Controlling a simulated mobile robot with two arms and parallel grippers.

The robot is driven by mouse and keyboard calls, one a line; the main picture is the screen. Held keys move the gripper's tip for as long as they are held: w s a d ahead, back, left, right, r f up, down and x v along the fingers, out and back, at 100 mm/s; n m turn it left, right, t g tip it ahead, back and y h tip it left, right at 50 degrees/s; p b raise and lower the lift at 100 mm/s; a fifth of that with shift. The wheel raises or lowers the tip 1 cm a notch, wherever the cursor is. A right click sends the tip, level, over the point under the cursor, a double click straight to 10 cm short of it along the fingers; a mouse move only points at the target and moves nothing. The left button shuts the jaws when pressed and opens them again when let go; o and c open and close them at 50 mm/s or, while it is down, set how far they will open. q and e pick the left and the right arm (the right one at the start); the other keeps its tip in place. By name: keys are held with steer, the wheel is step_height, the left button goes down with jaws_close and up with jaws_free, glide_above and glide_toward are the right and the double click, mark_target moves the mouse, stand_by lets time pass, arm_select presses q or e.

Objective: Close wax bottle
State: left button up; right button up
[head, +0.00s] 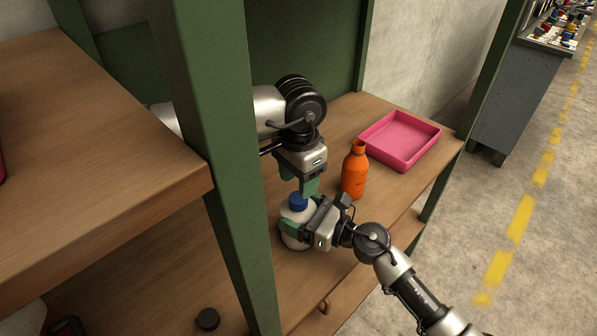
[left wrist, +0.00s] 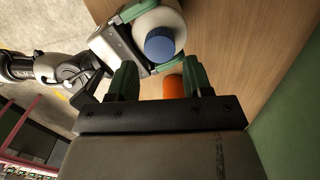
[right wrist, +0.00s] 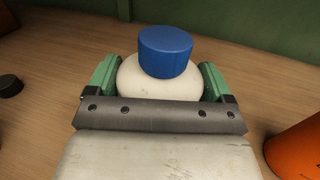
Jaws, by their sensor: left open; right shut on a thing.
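The white bottle (head: 288,240) stands on the wooden shelf with a blue cap (head: 298,201) on its top. My right gripper (right wrist: 160,80) is shut around the bottle's sides below the cap, and the white body (right wrist: 135,72) shows between its green fingers. The cap in the right wrist view (right wrist: 166,52) sits on the neck; I cannot tell how tightly. My left gripper (head: 308,186) is open and empty, just above and beside the cap. In the left wrist view the cap (left wrist: 161,45) lies beyond the left fingertips, apart from them.
An orange bottle (head: 354,172) stands close to both grippers, with a pink tray (head: 436,143) behind it. A black round cap (head: 207,319) lies at the shelf's front left. The shelf's right edge drops to the floor.

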arm_select(q)
steer(key=n, duration=0.5)
steer(key=shift+r+n, duration=0.2)
steer(key=shift+n, duration=0.1)
steer(key=n, duration=0.3)
steer(key=shift+r+n, duration=0.15)
steer(key=shift+n, duration=0.25)
steer(key=n, duration=0.5)
steer(key=shift+r+n, duration=0.25)
steer(key=shift+n, duration=0.15)
steer(key=n, duration=0.4)
steer(key=shift+r, duration=0.15)
steer(key=n, duration=0.4)
steer(key=shift+r, duration=0.15)
steer(key=n, duration=0.6)
steer(key=shift+r, duration=0.25)
steer(key=n, duration=0.3)
steer(key=shift+r+n, duration=0.1)
steer(key=shift+n, duration=0.2)
steer(key=n, duration=0.4)
steer(key=shift+r, duration=0.15)
